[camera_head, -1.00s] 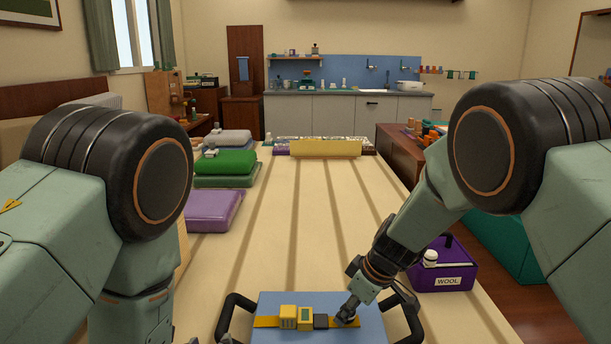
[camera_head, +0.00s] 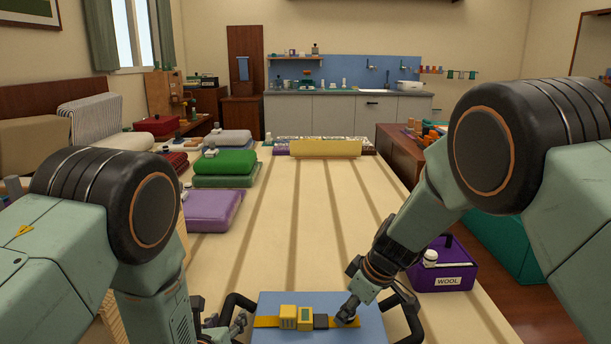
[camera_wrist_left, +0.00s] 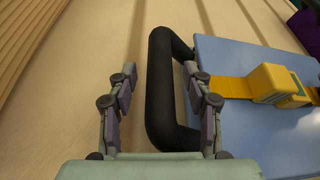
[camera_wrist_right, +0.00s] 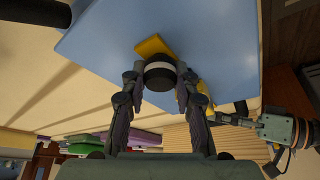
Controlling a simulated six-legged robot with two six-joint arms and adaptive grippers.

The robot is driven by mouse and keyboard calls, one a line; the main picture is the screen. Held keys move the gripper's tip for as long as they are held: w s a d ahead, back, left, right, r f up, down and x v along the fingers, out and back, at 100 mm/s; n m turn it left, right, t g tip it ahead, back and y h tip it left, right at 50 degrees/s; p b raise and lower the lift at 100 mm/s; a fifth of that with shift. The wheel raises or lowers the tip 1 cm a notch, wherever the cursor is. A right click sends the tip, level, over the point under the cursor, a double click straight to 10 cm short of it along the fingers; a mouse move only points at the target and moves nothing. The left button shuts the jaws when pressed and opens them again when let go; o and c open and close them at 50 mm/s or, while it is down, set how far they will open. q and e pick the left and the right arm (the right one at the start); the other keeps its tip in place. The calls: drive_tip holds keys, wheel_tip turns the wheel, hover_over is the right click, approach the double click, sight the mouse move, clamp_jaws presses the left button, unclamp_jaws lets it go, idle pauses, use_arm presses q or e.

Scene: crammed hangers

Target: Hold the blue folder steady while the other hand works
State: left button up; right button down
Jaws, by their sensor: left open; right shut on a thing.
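The blue folder (camera_head: 365,302) is a flat blue panel at the near end of the table, with a black handle on each side. A yellow strap (camera_head: 266,321) with yellow boxes and a dark block crosses it. My left gripper (camera_wrist_left: 160,78) is open at the left handle (camera_wrist_left: 160,100); in the left wrist view the handle's bar lies between the fingers, unpinched. My right gripper (camera_head: 347,312) is low over the strap's right part. In the right wrist view it is shut on a dark round knob (camera_wrist_right: 158,75) with a pale band.
A purple box (camera_head: 450,262) labelled WOOL stands right of the folder. Folded purple (camera_head: 211,211) and green (camera_head: 225,162) cloths lie along the table's left side. The middle of the striped table (camera_head: 320,230) is clear.

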use_arm(q)
drive_tip(key=shift+w+f, duration=0.25)
drive_tip(key=shift+w, duration=0.4)
clamp_jaws()
idle(0.5)
drive_tip(key=shift+f, duration=0.15)
idle(0.3)
